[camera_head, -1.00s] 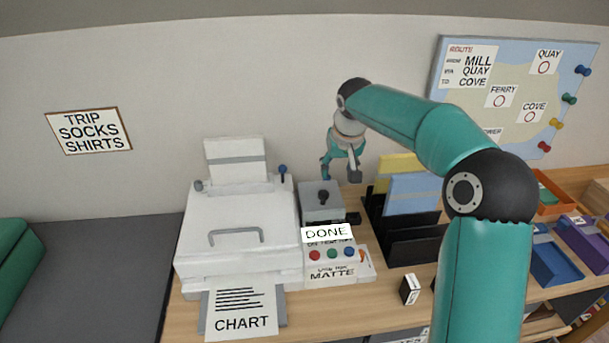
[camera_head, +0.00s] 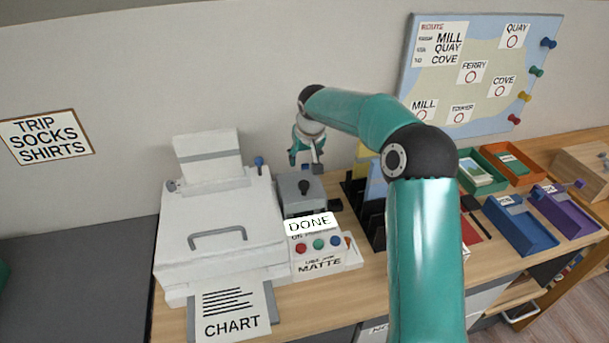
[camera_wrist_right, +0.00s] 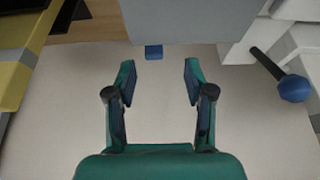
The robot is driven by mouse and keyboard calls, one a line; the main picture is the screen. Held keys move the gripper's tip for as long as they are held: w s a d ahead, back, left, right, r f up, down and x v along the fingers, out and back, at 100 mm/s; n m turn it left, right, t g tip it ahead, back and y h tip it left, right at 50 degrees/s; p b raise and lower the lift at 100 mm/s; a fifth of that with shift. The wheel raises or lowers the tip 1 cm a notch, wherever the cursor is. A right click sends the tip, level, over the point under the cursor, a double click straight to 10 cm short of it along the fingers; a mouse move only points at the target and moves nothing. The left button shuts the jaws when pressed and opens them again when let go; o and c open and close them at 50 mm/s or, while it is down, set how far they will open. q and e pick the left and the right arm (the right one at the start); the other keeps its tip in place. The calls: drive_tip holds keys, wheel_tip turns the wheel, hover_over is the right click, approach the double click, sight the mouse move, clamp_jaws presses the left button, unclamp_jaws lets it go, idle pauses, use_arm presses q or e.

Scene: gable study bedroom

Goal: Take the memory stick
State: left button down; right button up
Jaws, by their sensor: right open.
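A small blue block (camera_wrist_right: 153,52), which looks like the memory stick, sticks out from the back edge of a grey box in the right wrist view. The grey box (camera_head: 290,190) has a dark knob on top and stands right of the printer in the head view; the blue block is hidden there. My right gripper (camera_head: 306,163) is behind and above the grey box, close to the wall. In the right wrist view my right gripper (camera_wrist_right: 158,72) is open and empty, its fingertips apart on either side of the blue block's line, short of it. My left gripper is out of view.
A white printer (camera_head: 220,220) with a blue-tipped lever (camera_wrist_right: 290,88) stands beside the grey box. A black file rack (camera_head: 376,222) with a yellow folder (camera_wrist_right: 12,75) is on the other side. The wall (camera_head: 90,70) is close behind. A DONE card (camera_head: 311,223) stands in front.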

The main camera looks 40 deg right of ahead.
sight(305, 165)
drive_tip(key=shift+d+p+x, duration=0.1)
drive_tip(key=shift+p+x, duration=0.2)
drive_tip(key=shift+x, duration=1.2)
drive_tip(key=shift+d+p+x, duration=0.15)
drive_tip(key=shift+p+x, duration=0.1)
drive_tip(key=shift+x, duration=1.3)
drive_tip(key=shift+s, duration=0.2)
clamp_jaws()
